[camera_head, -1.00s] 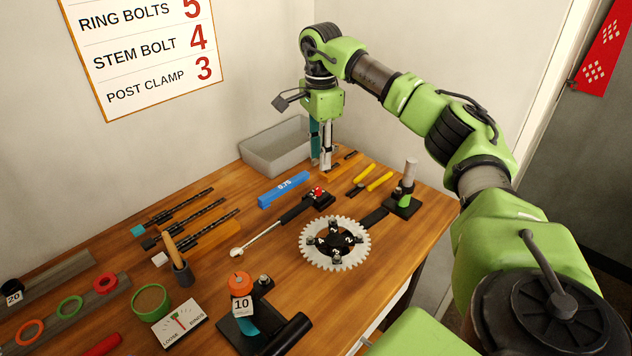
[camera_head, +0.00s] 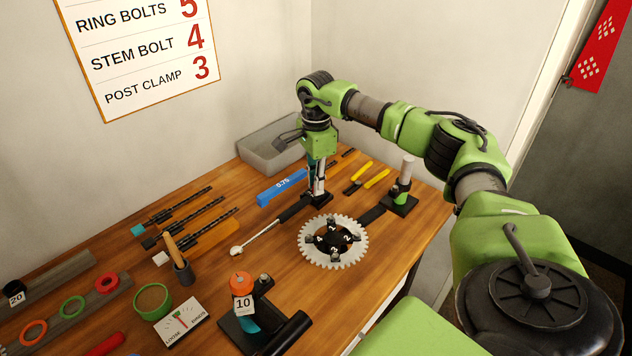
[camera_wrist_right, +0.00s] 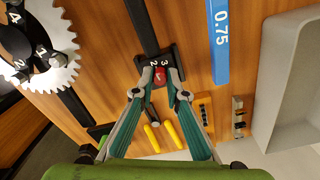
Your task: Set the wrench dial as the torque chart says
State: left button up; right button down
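The torque wrench (camera_head: 290,211) lies on the bench, its round silver head at the lower left and its dial end at the upper right. In the right wrist view the red dial (camera_wrist_right: 160,76) sits in a black block with the digits 2 and 3 beside it. My right gripper (camera_head: 317,196) points down over that end and hides the dial in the head view. Its fingers are apart, one on each side of the dial; contact is unclear. The torque chart (camera_head: 150,60) reads ring bolts 5, stem bolt 4, post clamp 3; its top is cut off. My left gripper is out of view.
A toothed chainring (camera_head: 308,256) with numbered bolts lies just in front of the wrench. A blue 0.75 gauge (camera_head: 282,187), grey bin (camera_head: 262,151), yellow-handled pliers (camera_head: 375,178) and upright post (camera_head: 404,180) surround the gripper.

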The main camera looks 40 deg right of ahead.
dwell(0.3)
jog(key=m+p, duration=0.1)
jog(key=m, duration=0.2)
jog(key=shift+r+m, duration=0.1)
jog(key=shift+m, duration=0.2)
jog(key=m+p, duration=0.1)
jog(key=m, duration=0.5)
jog(key=m+p, duration=0.1)
jog(key=m, duration=0.4)
jog(key=shift+m, duration=0.4)
jog(key=m+p, duration=0.1)
jog(key=m, duration=0.3)
jog(key=shift+m, duration=0.3)
jog(key=c, duration=2)
grip_release()
